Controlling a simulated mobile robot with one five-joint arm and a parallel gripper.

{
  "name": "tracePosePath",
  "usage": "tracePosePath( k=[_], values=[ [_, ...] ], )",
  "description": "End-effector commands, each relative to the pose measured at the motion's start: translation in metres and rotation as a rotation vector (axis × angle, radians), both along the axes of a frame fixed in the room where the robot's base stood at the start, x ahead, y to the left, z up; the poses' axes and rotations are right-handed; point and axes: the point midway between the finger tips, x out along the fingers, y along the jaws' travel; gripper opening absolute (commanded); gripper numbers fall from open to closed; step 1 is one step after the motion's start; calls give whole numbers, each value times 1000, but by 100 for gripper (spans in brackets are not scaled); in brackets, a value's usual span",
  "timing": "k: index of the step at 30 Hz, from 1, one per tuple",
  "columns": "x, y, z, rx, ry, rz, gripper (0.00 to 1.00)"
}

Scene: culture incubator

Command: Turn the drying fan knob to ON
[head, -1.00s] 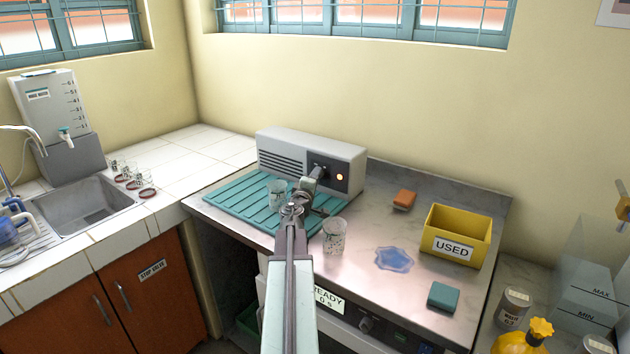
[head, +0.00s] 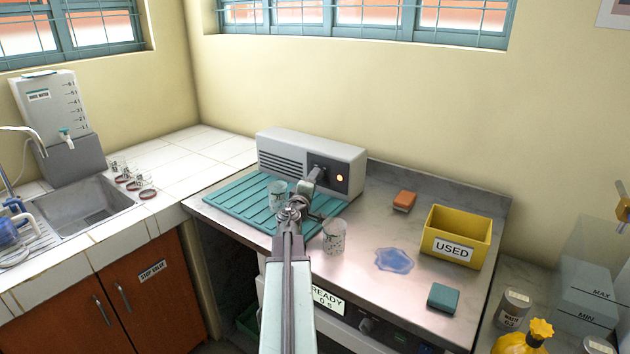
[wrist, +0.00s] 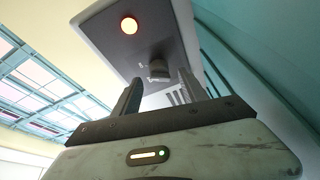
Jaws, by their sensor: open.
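The drying fan is a pale grey box (head: 275,146) with side vents at the back of the steel counter. The lamp also glows in the wrist view (wrist: 129,25). My gripper (head: 317,174) is in front of the panel and hides the knob in the head view. In the wrist view its two fingers stand apart, with the knob showing between and just beyond their tips (wrist: 160,82). I cannot tell whether they touch it.
A teal drying mat (head: 235,208) with a glass beaker (head: 277,193) lies before the fan. Another beaker (head: 334,237) stands close right of my arm.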

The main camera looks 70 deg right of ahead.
Motion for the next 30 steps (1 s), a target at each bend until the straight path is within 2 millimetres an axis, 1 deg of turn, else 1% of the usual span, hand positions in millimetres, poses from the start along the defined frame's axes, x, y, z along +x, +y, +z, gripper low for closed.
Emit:
tracePosePath(
  k=[1, 6, 10, 12, 25, 28, 30],
  values=[
    [-1, 12, 0, 0, 0, 1, 51],
    [-1, 44, 0, 0, 0, 4, 51],
    [-1, 59, 0, 1, -1, 3, 51],
    [0, 61, 0, 1, -1, 3, 51],
    [2, 61, 0, 0, 0, 5, 51],
    [2, 61, 9, 0, 0, 5, 51],
    [2, 62, 23, 0, 0, 6, 51]
  ],
)
